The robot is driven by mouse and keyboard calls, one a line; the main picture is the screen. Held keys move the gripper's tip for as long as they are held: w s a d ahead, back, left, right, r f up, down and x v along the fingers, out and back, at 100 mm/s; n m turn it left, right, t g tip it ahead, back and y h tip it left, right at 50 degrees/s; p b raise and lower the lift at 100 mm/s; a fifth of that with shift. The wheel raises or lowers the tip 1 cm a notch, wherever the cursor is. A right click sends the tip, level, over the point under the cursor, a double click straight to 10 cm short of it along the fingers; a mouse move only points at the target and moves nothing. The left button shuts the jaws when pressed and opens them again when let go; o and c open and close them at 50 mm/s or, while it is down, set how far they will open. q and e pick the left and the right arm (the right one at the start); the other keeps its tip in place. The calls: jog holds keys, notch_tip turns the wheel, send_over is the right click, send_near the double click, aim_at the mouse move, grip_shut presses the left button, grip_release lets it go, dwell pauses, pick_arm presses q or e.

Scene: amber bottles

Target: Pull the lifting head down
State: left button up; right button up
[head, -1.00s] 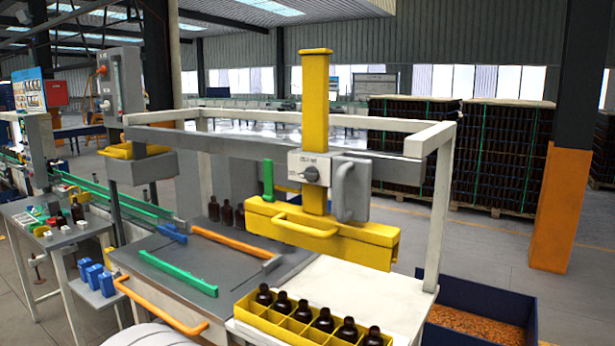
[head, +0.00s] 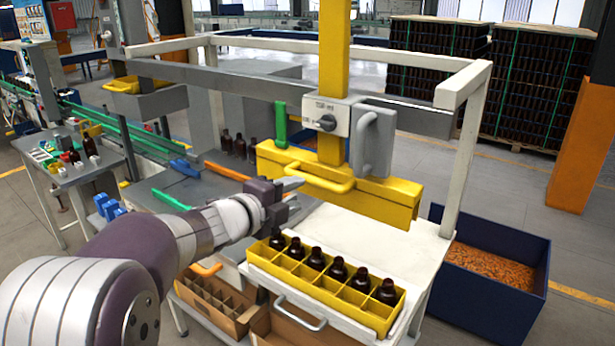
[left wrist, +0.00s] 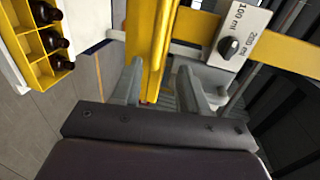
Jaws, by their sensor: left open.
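The lifting head (head: 385,195) is a wide yellow block with a yellow bar handle (head: 318,182) on its front. It hangs on a yellow upright column (head: 334,60) above the white bench top. My left gripper (head: 293,185) is open at the left end of the handle. In the left wrist view the two grey fingers (left wrist: 160,88) are apart, with yellow parts of the lifting head (left wrist: 150,45) beyond and between them. I cannot tell whether the handle lies between the fingers. My right gripper is not in view.
A yellow crate (head: 262,268) with several amber bottles stands on the bench below the lifting head. A blue bin (head: 490,300) stands on the floor at right.

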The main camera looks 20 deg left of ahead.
aim_at(318, 184)
pick_arm(q)
jog(key=p+x, duration=0.1)
jog(key=x, duration=0.2)
jog(key=p+x, duration=0.1)
jog(key=x, duration=0.3)
jog(key=a+x, duration=0.1)
jog(key=x, duration=0.2)
jog(key=shift+w+f+p, duration=0.35)
jog(key=shift+w+p, duration=0.05)
jog(key=shift+w, duration=0.05)
jog(key=shift+w+d, duration=0.2)
jog(key=shift+d, duration=0.05)
jog(key=shift+s+d+r, duration=0.15)
jog(key=shift+s+d, duration=0.1)
jog(key=shift+d, duration=0.1)
jog(key=shift+w+a, duration=0.2)
jog(key=shift+w+f, duration=0.15)
jog(key=shift+f, duration=0.1)
jog(key=c, duration=0.3)
grip_shut()
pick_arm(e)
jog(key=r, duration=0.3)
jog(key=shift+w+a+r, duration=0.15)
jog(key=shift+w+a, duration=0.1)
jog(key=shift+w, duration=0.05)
